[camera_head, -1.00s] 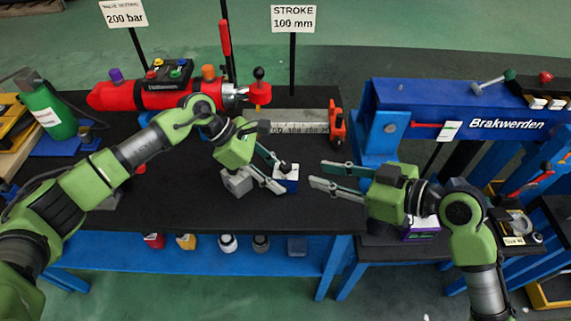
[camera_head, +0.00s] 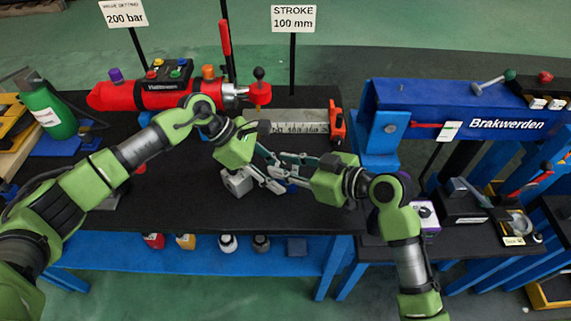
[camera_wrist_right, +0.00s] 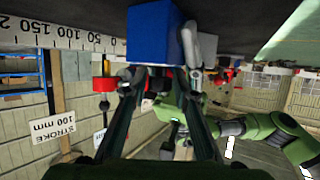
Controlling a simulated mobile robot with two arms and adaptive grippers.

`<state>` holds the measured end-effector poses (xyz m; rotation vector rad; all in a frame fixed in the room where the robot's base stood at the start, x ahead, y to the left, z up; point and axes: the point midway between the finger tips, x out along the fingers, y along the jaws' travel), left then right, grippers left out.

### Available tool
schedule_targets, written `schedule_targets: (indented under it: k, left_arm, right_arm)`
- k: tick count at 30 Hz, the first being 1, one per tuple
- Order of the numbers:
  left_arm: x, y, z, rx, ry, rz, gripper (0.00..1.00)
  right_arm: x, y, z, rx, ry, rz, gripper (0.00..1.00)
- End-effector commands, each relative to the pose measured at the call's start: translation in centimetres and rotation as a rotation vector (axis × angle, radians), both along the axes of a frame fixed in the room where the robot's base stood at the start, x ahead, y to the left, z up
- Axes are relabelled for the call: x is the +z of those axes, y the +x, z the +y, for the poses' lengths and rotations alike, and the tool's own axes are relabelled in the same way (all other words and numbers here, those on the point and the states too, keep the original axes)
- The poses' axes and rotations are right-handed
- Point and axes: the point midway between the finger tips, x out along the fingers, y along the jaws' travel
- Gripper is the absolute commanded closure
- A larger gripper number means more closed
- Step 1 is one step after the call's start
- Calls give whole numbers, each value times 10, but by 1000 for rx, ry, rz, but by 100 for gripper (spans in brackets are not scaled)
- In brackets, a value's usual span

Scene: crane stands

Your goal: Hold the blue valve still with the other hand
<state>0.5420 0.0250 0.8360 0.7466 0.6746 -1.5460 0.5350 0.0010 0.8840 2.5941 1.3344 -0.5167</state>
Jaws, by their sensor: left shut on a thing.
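The blue valve is a small block with a pale top, standing on the black bench. In the head view little of the blue valve (camera_head: 292,188) shows between the grippers; it shows larger in the right wrist view (camera_wrist_right: 148,36). My left gripper (camera_head: 277,182), the lower one, is shut on the valve from its left side. My right gripper (camera_head: 283,164) comes from the right, its fingers apart around or just in front of the valve. In the right wrist view its fingertips (camera_wrist_right: 162,78) lie near the block's near edge; contact cannot be told.
A steel ruler (camera_head: 297,127) with a red-orange clamp (camera_head: 337,123) lies behind the grippers. A red cylinder (camera_head: 150,95) lies at the back left. A blue press beam (camera_head: 455,110) stands to the right. The front of the black bench (camera_head: 200,215) is clear.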

Motion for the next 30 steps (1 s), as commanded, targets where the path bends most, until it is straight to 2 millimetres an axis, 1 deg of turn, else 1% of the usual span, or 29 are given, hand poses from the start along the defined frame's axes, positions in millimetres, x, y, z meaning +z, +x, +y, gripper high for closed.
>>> schedule_targets:
  k: [2, 3, 5, 6, 13, 17, 23, 30]
  left_arm:
    - [-1, 0, 0, 0, 1, 1, 95]
    - [-1, 0, 0, 0, 1, 1, 95]
    - [-1, 0, 0, 0, 1, 1, 95]
    - [-1, 0, 0, 0, 1, 1, 95]
    - [-1, 0, 0, 1, 1, 1, 95]
    - [-1, 0, 0, 1, 1, 1, 95]
    - [-1, 0, 0, 0, 1, 0, 95]
    - [-1, 0, 0, -1, 1, 1, 95]
  right_arm:
    - [0, 0, 0, 0, 0, 0, 74]
    - [0, 0, 0, 0, 0, 0, 80]
    - [0, 0, 0, 0, 0, 0, 95]
    - [0, 0, 0, 0, 0, 0, 100]
    - [0, -1, 0, -8, 0, 1, 100]
    - [-2, -1, 0, -42, -3, 4, 100]
    - [-2, -1, 1, -151, -3, 3, 100]
    - [-2, -2, 2, -317, 1, 7, 100]
